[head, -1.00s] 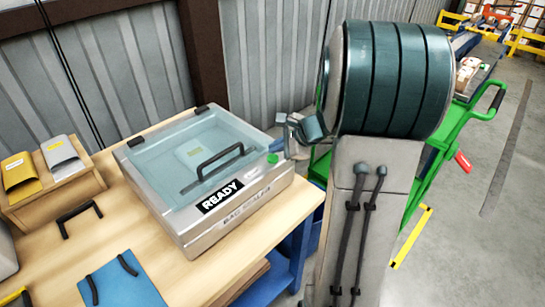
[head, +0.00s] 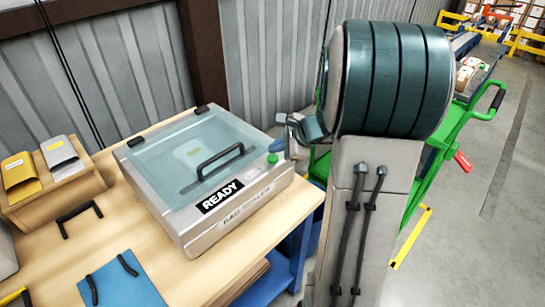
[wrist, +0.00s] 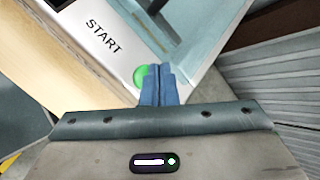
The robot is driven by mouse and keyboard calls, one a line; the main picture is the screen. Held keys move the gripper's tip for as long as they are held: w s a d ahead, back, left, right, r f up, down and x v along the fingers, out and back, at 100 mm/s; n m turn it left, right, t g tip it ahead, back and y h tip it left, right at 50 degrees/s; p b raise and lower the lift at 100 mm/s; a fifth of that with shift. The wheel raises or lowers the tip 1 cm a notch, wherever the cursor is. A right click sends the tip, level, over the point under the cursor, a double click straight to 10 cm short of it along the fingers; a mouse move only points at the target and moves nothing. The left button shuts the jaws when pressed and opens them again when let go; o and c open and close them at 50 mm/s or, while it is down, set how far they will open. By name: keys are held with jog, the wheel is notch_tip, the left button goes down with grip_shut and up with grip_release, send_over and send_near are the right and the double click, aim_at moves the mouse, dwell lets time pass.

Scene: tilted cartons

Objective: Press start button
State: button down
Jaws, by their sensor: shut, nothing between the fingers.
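The bag sealer (head: 188,238) stands on the wooden bench with its clear lid (head: 165,150) down and a READY sign on its front. Its green start button (head: 272,158) is on the top right corner. The button also shows in the wrist view (wrist: 140,77), beside the START lettering, partly covered by my fingers. My gripper (wrist: 158,68) is shut and empty, its blue fingertips overlapping the button's right side. In the head view my gripper (head: 288,142) is by that corner, partly hidden by my arm. I cannot tell whether the fingertips touch the button.
A wooden holder (head: 60,200) with yellow and grey pouches is at the left of the bench. A blue board (head: 125,285) with black handles lies in front. A green cart (head: 440,160) stands behind my arm at the right. A corrugated wall closes off the back.

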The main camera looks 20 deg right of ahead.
aim_at(276, 158)
jog(key=shift+f, duration=0.1)
jog(key=shift+f+b, duration=0.35)
jog(key=shift+b, duration=0.2)
jog(key=shift+f+b, duration=0.4)
jog(key=shift+b, duration=0.05)
dwell(0.4)
jog(key=shift+r, duration=0.1)
dwell(0.3)
jog(key=shift+r+p, duration=0.6)
jog(key=shift+r, duration=0.15)
notch_tip(276, 158, up, 5)
jog(key=p, duration=0.4)
dwell(0.6)
